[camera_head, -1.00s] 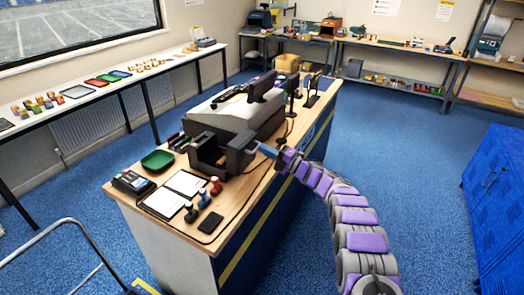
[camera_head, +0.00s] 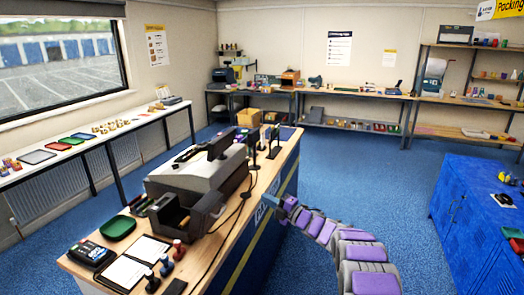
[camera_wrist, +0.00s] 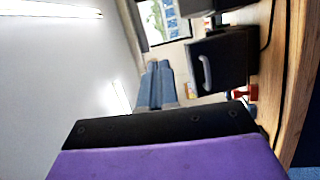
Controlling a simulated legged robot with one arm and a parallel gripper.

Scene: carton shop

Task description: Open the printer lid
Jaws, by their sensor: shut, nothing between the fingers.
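A dark box-shaped unit, which I take to be the printer (camera_head: 170,215), sits on the counter in front of a larger grey machine. A dark panel (camera_head: 205,212) stands at its right side; I cannot tell from the head view how far the lid is open. In the wrist view a black box (camera_wrist: 232,50) with a light curved handle (camera_wrist: 206,73) stands right of my fingers. My gripper (camera_head: 272,199) is shut and empty, past the counter's right edge and apart from the printer. Its blue-grey fingers (camera_wrist: 157,66) lie together in the wrist view.
The larger grey machine (camera_head: 195,170) fills the counter behind. Stamps (camera_head: 166,265), a clipboard (camera_head: 130,265), a card terminal (camera_head: 92,252) and a green tray (camera_head: 117,228) lie in front. A cable runs along the counter.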

